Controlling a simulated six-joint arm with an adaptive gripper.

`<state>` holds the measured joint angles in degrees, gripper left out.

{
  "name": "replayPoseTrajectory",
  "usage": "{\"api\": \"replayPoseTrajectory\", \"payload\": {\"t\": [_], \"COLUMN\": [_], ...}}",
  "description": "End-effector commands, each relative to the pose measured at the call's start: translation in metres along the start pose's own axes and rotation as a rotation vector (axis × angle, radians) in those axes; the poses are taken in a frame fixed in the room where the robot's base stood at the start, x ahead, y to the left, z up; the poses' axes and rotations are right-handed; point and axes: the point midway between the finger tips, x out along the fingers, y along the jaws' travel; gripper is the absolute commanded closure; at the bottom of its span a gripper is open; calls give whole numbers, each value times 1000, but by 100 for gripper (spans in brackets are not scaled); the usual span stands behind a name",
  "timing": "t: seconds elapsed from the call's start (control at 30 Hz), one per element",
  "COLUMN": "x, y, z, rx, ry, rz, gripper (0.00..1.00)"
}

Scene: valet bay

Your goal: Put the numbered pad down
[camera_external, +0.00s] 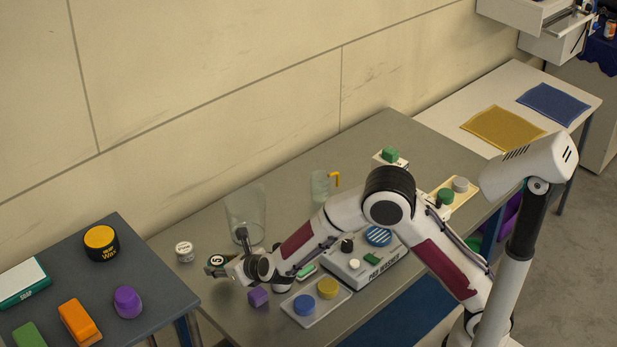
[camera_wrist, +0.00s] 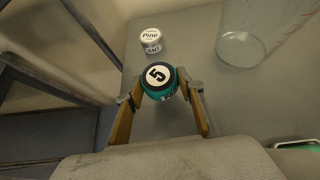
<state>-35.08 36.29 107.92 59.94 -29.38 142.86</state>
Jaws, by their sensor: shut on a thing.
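The numbered pad (camera_wrist: 158,76) is a round black and teal piece with a white disc marked 5 on top. In the wrist view it sits between the two fingers of my gripper (camera_wrist: 162,91), which are shut on it at its sides. In the external view the pad (camera_external: 215,260) shows at the tip of my gripper (camera_external: 222,267), over the left part of the grey table (camera_external: 215,224). I cannot tell whether its underside touches the table. The fingers hide part of its sides.
A purple block (camera_external: 258,297) and a tray (camera_external: 316,309) with blue and yellow pieces lie nearer. The dark side table (camera_external: 165,290) is left, across a gap.

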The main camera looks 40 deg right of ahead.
Motion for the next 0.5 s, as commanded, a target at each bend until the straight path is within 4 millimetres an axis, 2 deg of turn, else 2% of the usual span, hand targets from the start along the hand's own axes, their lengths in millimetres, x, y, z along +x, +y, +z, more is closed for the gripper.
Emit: {"api": "replayPoseTrajectory", "payload": {"t": [0.5], "x": [20], "y": [0], "z": [-31], "rx": [-1], "ry": [1], "rz": [1], "gripper": [77]}}
